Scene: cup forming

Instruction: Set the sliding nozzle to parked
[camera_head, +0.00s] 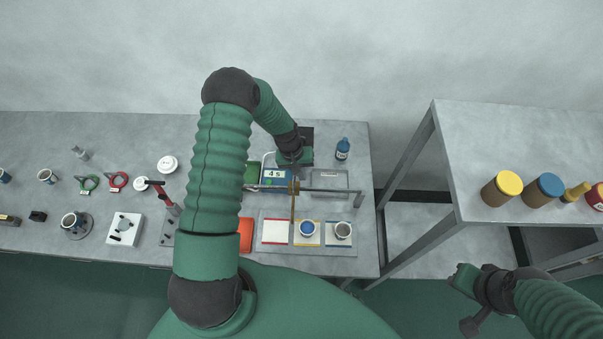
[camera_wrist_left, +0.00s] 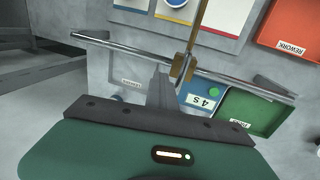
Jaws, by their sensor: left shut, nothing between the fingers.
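The sliding nozzle (camera_head: 294,188) is a brass-coloured block with a long thin tube, mounted on a grey rail (camera_head: 330,190). Its tube reaches toward the front over the pad board, between the red-edged and yellow-edged pads. In the left wrist view, the nozzle block (camera_wrist_left: 182,68) sits on the rail (camera_wrist_left: 120,48) just right of my fingertips. My left gripper (camera_wrist_left: 160,76) is shut and empty, close beside the block; contact cannot be told. It also shows in the head view (camera_head: 295,165), behind the rail. My right gripper (camera_head: 466,283) is at lower right, away from the table; its jaws are unclear.
A blue "4 S" display (camera_head: 274,177) and a grey tray (camera_head: 333,180) lie by the rail. A blue-filled cup (camera_head: 307,229) and another cup (camera_head: 342,230) stand on the pads. An orange rework tray (camera_wrist_left: 290,30) is nearby. A blue bottle (camera_head: 343,149) stands behind.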

